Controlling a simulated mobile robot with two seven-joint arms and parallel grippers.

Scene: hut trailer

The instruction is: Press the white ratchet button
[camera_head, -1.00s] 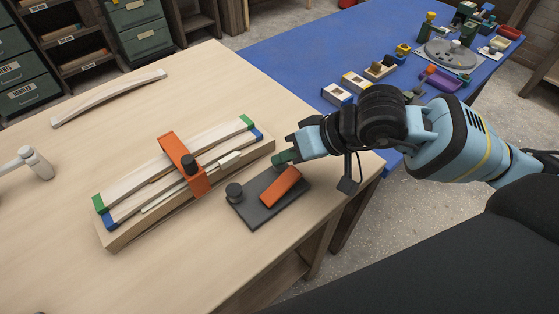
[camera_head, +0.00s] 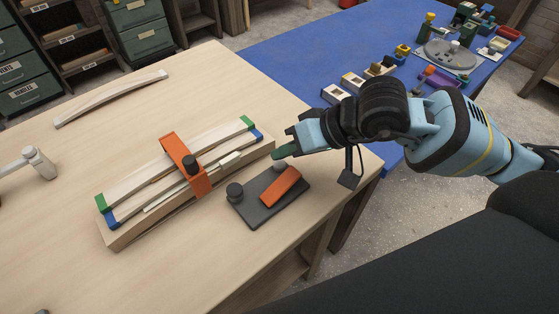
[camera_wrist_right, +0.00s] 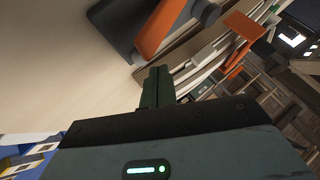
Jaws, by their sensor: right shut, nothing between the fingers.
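A dark plate (camera_head: 261,214) lies on the wooden table, with an orange lever (camera_head: 281,186) and a dark round knob (camera_head: 235,191) on it. A small pale grey-white button-like piece (camera_head: 279,167) shows at the plate's far edge, just below my right fingertips. My right gripper (camera_head: 285,152) is shut and empty, its green fingers pointing left above that edge. I cannot tell whether it touches anything. In the right wrist view the shut fingers (camera_wrist_right: 157,87) point toward the plate (camera_wrist_right: 116,22) and lever (camera_wrist_right: 163,27); the pale piece is not clear there. My left gripper is not in view.
A wooden fixture (camera_head: 122,238) with pale strips, green and blue end pieces and an orange clamp (camera_head: 183,160) stands left of the plate. A curved pale strip (camera_head: 110,97) lies behind. A blue table (camera_head: 285,55) holds several small parts. The front table area is clear.

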